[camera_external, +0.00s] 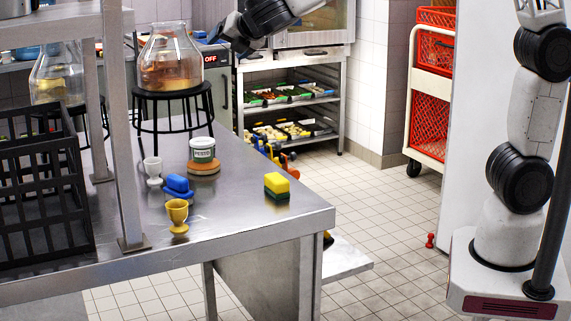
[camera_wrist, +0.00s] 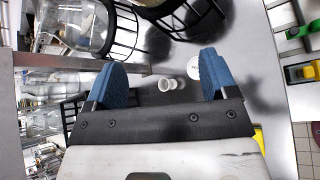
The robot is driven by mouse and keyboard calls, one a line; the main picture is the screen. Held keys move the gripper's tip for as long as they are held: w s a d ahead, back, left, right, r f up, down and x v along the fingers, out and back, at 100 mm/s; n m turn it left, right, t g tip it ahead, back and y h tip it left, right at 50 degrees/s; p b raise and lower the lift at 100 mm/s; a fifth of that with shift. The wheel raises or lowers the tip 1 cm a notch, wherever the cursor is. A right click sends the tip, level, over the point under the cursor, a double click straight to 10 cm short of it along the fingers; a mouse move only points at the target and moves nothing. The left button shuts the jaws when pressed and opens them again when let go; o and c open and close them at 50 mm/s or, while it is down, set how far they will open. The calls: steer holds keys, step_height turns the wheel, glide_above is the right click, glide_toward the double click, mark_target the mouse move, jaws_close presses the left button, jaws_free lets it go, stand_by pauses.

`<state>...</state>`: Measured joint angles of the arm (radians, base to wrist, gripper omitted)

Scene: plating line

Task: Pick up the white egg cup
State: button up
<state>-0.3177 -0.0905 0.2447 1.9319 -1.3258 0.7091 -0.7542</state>
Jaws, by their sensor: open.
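The white egg cup (camera_external: 153,172) stands upright on the steel table, left of the jar, in the external view. In the wrist view the white egg cup (camera_wrist: 165,85) shows small and well beyond my fingers, in the gap between them. My gripper (camera_external: 216,36) is high above the table in the external view, up and to the right of the cup. Its two blue fingers are spread wide in the wrist view (camera_wrist: 163,75), with nothing between them. The cup's lower part is hard to make out in the wrist view.
Close to the cup are a jar (camera_external: 203,149) on a wooden coaster (camera_external: 204,168), a blue object (camera_external: 178,187) and a yellow egg cup (camera_external: 177,213). A black stool (camera_external: 172,96) with a flask stands behind. A sponge (camera_external: 277,185) lies right; a black crate (camera_external: 45,200) stands left.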

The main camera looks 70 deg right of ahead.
steer(key=w+a+f+n+t+y, duration=0.35)
steer(key=w+a+n, duration=0.6)
steer(key=a, duration=0.45)
glide_toward(154, 171)
steer(key=shift+m+g+h, duration=0.35)
steer(key=shift+m+h, duration=0.1)
steer(key=w, duration=0.1)
steer(key=w+d, duration=0.1)
steer(key=w, duration=0.1)
steer(key=w+d, duration=0.1)
steer(key=shift+w+d+r, duration=0.1)
steer(key=shift+w+r, duration=0.15)
steer(key=shift+w, duration=0.05)
steer(key=shift+w, duration=0.1)
steer(key=shift+x, duration=1.2)
steer(key=shift+x, duration=2.6)
steer(key=c, duration=1)
